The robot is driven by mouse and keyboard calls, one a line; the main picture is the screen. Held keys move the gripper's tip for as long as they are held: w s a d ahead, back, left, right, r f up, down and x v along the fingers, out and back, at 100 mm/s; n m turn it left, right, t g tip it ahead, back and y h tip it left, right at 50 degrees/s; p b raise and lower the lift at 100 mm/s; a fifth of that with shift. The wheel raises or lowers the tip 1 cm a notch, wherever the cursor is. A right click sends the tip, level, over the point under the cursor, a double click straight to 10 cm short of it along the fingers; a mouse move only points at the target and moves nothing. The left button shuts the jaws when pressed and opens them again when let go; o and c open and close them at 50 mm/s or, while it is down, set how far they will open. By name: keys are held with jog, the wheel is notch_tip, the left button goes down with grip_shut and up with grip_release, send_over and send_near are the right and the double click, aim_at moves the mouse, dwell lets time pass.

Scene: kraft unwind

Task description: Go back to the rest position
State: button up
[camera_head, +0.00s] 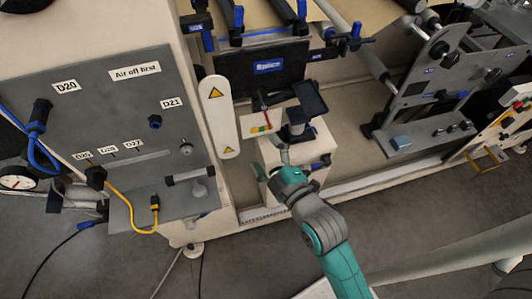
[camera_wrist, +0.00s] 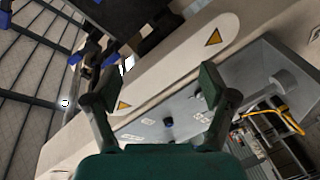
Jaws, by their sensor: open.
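My gripper (camera_head: 270,160) is at the end of my teal arm, which reaches up from the lower right in the head view. It is in front of the cream machine's small pedestal box (camera_head: 310,150). In the wrist view my gripper (camera_wrist: 158,84) has its two fingers spread wide apart. Nothing is held between them. Behind the fingers are a cream panel with warning triangles (camera_wrist: 185,55) and a grey panel (camera_wrist: 165,125). I cannot tell the exact distance from the fingers to the machine.
The grey labelled panel (camera_head: 85,115) at left carries blue and yellow cables (camera_head: 125,215). A small dark screen (camera_head: 310,98) stands above the pedestal. A grey shelf (camera_head: 430,132) juts out at right. Grey floor (camera_head: 245,265) is open in front, with thin cables at left.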

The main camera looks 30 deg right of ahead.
dwell(0.3)
jog(key=s+f+m, duration=0.2)
jog(key=s+m, duration=0.1)
jog(key=s, duration=0.7)
jog(key=s+f+m+g, duration=0.1)
jog(key=s+m, duration=0.3)
jog(key=s, duration=0.6)
jog(key=s+f+m+g, duration=0.1)
jog(key=s+f+m, duration=0.1)
jog(key=s, duration=0.7)
jog(key=shift+s+a+f+m, duration=0.35)
jog(key=shift+s+m, duration=0.05)
jog(key=shift+m, duration=0.5)
